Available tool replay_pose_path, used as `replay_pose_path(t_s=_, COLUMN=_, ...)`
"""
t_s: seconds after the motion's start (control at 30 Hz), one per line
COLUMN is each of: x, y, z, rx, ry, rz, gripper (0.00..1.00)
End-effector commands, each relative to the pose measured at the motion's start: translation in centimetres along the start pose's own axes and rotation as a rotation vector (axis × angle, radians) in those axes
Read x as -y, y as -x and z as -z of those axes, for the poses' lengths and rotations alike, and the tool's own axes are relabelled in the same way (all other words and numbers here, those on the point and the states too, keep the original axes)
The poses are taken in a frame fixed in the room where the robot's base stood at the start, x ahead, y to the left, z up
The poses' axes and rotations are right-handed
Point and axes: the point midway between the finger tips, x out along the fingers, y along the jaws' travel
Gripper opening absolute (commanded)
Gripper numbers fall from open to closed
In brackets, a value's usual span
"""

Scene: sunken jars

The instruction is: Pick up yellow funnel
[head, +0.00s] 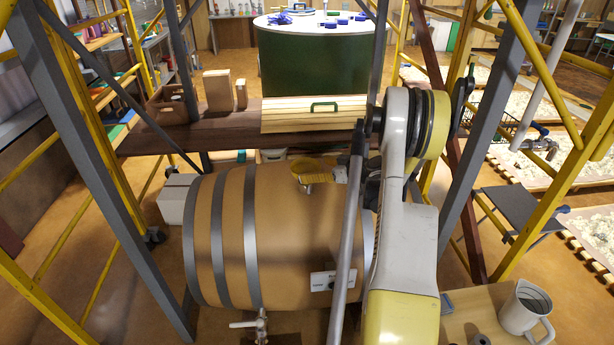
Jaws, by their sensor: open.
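The yellow funnel (313,172) sits on top of the wooden barrel (290,235), near its upper middle. Its wide mouth faces up and its grey lower part shows below the rim at the barrel's top. My gripper (371,188) shows only as dark parts to the right of the funnel, mostly hidden behind my own arm and a grey pole. It appears apart from the funnel, and its fingertips cannot be made out clearly.
A dark wooden shelf (240,133) behind the barrel holds a slatted box with a green handle (315,115) and wooden blocks (218,90). Grey and yellow frame posts stand on both sides. A jug (525,309) stands at the lower right.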

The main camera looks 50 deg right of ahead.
Motion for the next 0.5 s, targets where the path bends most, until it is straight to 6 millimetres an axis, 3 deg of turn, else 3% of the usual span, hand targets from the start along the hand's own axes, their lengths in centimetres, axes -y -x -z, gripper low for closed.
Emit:
replay_pose_path(t_s=0.2, x=0.0, y=-3.5, z=-0.1, rx=0.000, ry=0.001, rz=0.002, gripper=1.00)
replay_pose_path(t_s=0.43, x=-0.1, y=-3.6, z=0.1, rx=0.000, ry=0.000, rz=0.000, gripper=1.00)
replay_pose_path(t_s=0.5, x=-0.1, y=-3.6, z=0.1, rx=0.000, ry=0.000, rz=0.000, gripper=0.79)
